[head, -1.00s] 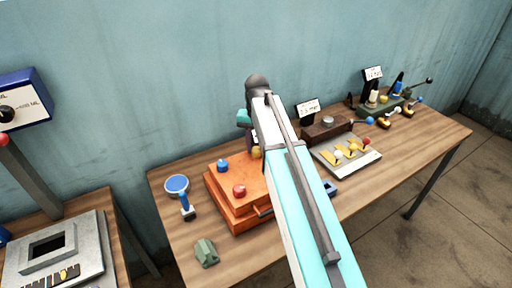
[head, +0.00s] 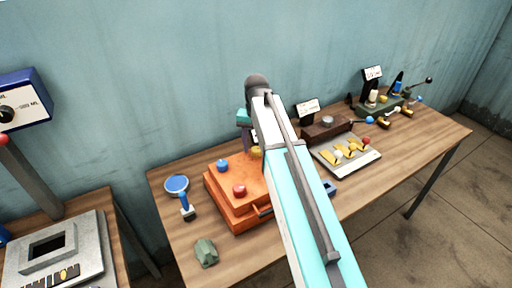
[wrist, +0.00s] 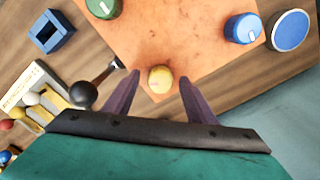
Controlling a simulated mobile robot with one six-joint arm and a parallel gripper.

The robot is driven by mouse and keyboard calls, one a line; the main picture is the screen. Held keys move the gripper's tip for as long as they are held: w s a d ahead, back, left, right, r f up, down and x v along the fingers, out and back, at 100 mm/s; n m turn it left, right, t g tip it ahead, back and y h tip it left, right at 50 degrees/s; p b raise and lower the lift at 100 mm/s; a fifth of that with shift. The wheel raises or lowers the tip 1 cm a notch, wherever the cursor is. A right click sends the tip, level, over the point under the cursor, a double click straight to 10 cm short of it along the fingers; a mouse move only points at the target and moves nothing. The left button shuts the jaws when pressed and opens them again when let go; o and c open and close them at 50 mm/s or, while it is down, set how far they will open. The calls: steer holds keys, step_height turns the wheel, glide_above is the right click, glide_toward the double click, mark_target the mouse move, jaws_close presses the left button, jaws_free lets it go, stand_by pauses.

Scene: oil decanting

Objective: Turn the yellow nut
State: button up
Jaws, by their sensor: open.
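The yellow nut (wrist: 160,78) is a small rounded knob near the edge of the orange box top (wrist: 180,40). In the head view the nut (head: 256,152) shows just left of my arm, partly covered by it. My gripper (wrist: 159,80) is open, with one purple finger on each side of the nut in the wrist view. No contact shows, and I cannot tell the height of the fingertips over it. In the head view my gripper (head: 246,143) is at the back of the orange box, mostly hidden by my arm.
A black ball-ended lever (wrist: 85,95) lies left of my fingers. A white tray with yellow parts (head: 362,166) stands right. The wall is close behind.

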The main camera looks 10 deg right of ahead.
mark_target(257, 149)
step_height(257, 149, up, 14)
steer(key=p, duration=0.6)
steer(key=shift+f+p, duration=0.2)
steer(key=shift+p, duration=0.15)
steer(key=shift+f, duration=0.1)
stand_by(0.6)
